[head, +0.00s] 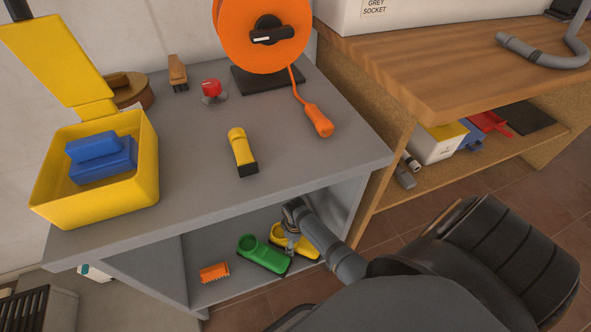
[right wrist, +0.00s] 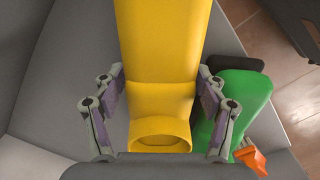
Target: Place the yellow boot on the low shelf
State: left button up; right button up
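The yellow boot (head: 300,244) lies on the low shelf (head: 238,285) under the grey bench, beside the green boot (head: 263,254). My right gripper (head: 291,225) is at the yellow boot, and its arm partly covers it. In the right wrist view the yellow boot (right wrist: 160,95) lies between the two fingers of the right gripper (right wrist: 160,82). The fingers are spread on either side of it, with narrow gaps showing. The green boot (right wrist: 237,110) is just right of the right finger. My left gripper is not in view.
An orange brush (head: 214,272) lies left of the green boot. The bench top (head: 190,165) above holds a yellow torch (head: 242,150), an orange cable reel (head: 245,35) and a yellow box (head: 140,180). A wooden bench (head: 440,70) stands to the right.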

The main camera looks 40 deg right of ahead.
jog(key=shift+o, duration=0.2)
jog(key=shift+r, duration=0.1)
jog(key=shift+r, duration=0.25)
notch_tip(320, 180, up, 6)
jog(key=p, duration=0.3)
jog(key=shift+w+r, duration=0.1)
jog(key=shift+r, duration=0.05)
notch_tip(320, 180, up, 6)
jog(key=p, duration=0.3)
jog(key=s+f+m, duration=0.1)
jog(key=s, duration=0.1)
jog(key=s+f, duration=0.1)
jog(key=s, duration=0.1)
jog(key=s+f+m, duration=0.1)
jog(key=s, duration=0.1)
jog(key=shift+s+a+m, duration=0.1)
jog(key=shift+s+m, duration=0.05)
jog(key=shift+m, duration=0.15)
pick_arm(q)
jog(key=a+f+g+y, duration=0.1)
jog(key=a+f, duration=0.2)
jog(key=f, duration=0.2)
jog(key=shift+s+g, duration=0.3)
pick_arm(e)
jog(key=s+f+m+t, duration=0.1)
jog(key=s+m, duration=0.2)
jog(key=s, duration=0.3)
jog(key=shift+a, duration=0.15)
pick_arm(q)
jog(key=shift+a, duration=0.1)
